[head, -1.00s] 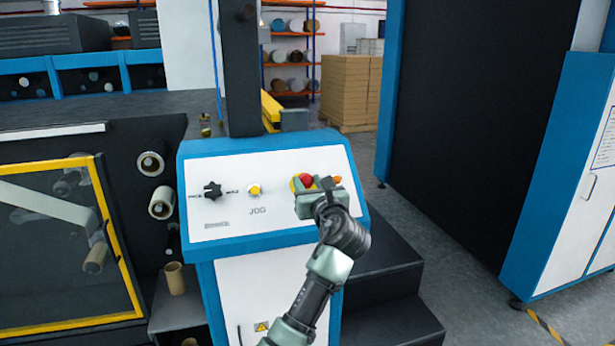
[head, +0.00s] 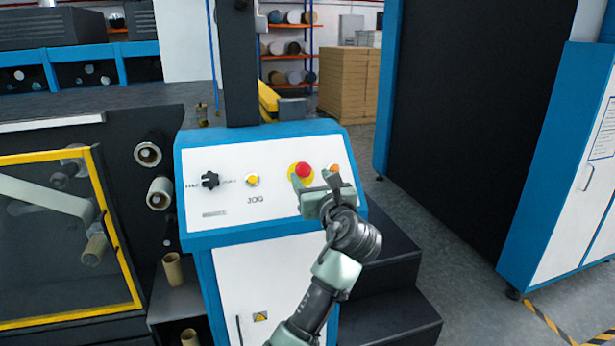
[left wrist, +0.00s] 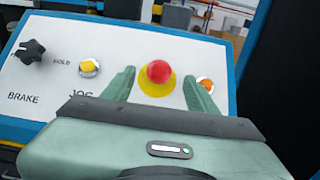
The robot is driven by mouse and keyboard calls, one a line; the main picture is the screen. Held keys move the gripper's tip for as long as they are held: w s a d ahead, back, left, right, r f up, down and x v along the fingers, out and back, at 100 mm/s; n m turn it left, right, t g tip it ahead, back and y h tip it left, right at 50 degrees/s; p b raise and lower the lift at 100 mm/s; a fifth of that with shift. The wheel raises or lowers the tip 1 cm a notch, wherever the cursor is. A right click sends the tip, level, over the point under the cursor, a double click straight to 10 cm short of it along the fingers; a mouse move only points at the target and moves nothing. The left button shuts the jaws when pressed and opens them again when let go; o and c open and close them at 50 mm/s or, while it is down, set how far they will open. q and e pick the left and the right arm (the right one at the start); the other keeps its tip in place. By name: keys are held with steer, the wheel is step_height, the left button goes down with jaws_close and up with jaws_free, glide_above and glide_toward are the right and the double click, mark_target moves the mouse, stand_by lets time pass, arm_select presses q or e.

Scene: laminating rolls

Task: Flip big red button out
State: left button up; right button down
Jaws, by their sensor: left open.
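The big red button (head: 303,170) sits on a yellow disc on the sloped white panel (head: 270,205) of the blue console. It also shows in the left wrist view (left wrist: 159,71), with the yellow disc (left wrist: 158,88) around its base. My left gripper (head: 315,180) is open and empty just in front of the button. In the left wrist view its two fingers (left wrist: 160,88) stand on either side of the button with gaps, and I cannot tell how far short of it they are. My right gripper is not in view.
Left of the button are a small yellow button (head: 252,180) and a black star knob (head: 210,180). An orange button (head: 334,169) is close on the right, near a finger. Black steps (head: 385,300) stand beside the console.

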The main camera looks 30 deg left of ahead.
arm_select(q)
steer(key=shift+v, duration=1.75)
steer(key=shift+f, duration=0.1)
